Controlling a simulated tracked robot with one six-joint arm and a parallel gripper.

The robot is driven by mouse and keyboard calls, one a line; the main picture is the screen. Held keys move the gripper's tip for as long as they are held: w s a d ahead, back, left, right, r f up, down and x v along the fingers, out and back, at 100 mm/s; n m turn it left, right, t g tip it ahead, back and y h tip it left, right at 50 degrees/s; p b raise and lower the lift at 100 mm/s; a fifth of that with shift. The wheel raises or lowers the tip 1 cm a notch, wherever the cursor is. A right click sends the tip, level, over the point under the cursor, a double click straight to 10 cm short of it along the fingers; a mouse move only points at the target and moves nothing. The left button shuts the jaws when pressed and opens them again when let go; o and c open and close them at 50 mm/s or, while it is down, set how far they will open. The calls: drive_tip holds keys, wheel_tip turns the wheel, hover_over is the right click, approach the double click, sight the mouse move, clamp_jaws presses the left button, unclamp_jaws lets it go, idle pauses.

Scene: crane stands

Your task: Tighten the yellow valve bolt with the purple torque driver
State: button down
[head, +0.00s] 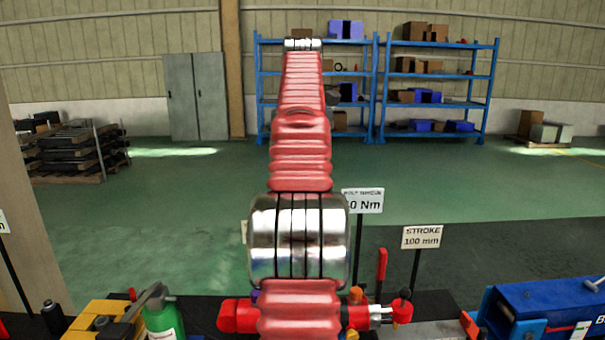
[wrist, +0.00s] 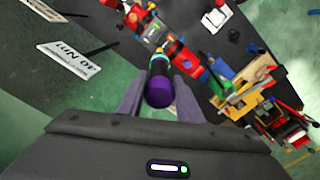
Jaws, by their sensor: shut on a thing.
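In the wrist view the purple torque driver (wrist: 158,94), with a dark shaft and a thin green ring, sits between the two grey fingers of my gripper (wrist: 157,86). My gripper is shut on it. The driver's far end points towards a red valve assembly (wrist: 184,58); I cannot tell whether the tip touches anything. In the head view my arm covers the middle of the red valve assembly (head: 238,316), and a small purple patch shows at the arm's left edge. Orange-yellow parts (head: 355,295) show just right of my arm; I cannot tell which is the yellow valve bolt.
A green bottle (head: 163,319) and a yellow block (head: 88,322) stand left of the valve. A blue unit (head: 555,310) is at the right. A red upright lever (head: 381,268) and a "STROKE 100 mm" sign (head: 422,237) rise behind the bench. Shelves stand far back.

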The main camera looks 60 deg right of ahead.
drive_tip(key=shift+f, duration=2.75)
drive_tip(key=shift+a+m, duration=0.1)
drive_tip(key=shift+m, duration=0.5)
drive_tip(key=shift+f, duration=1)
idle(3.7)
